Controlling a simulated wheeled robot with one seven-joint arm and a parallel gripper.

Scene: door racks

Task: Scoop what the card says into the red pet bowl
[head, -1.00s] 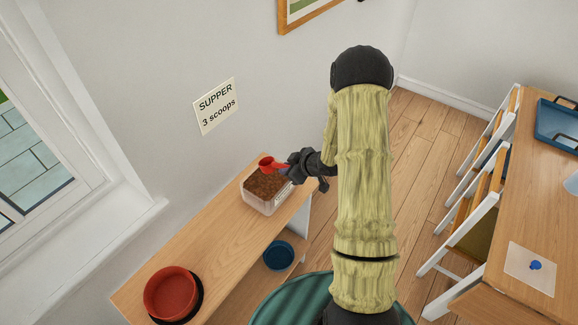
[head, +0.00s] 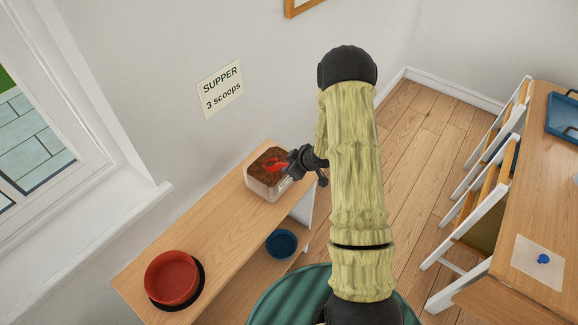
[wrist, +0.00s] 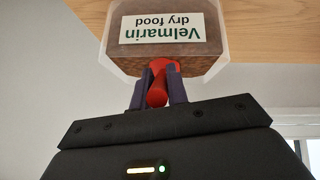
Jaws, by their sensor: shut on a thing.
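A card (head: 221,88) on the wall reads "SUPPER 3 scoops". A clear tub (head: 265,188) of brown dry food stands at the far end of the wooden shelf; its label in the wrist view (wrist: 162,27) reads "Velmarin dry food". My gripper (head: 290,164) is shut on the handle of a red scoop (head: 274,164), whose head is at the food inside the tub. The wrist view shows the red handle (wrist: 158,90) between my fingers (wrist: 158,88); the scoop's bowl is mostly hidden there. The red pet bowl (head: 171,277) sits on a dark round mat at the shelf's near end and looks empty.
A blue bowl (head: 281,243) stands lower, beneath the shelf top (head: 215,232). The shelf top between tub and red bowl is clear. A table (head: 520,215) with white-framed chairs stands at the right, and a window is at the left.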

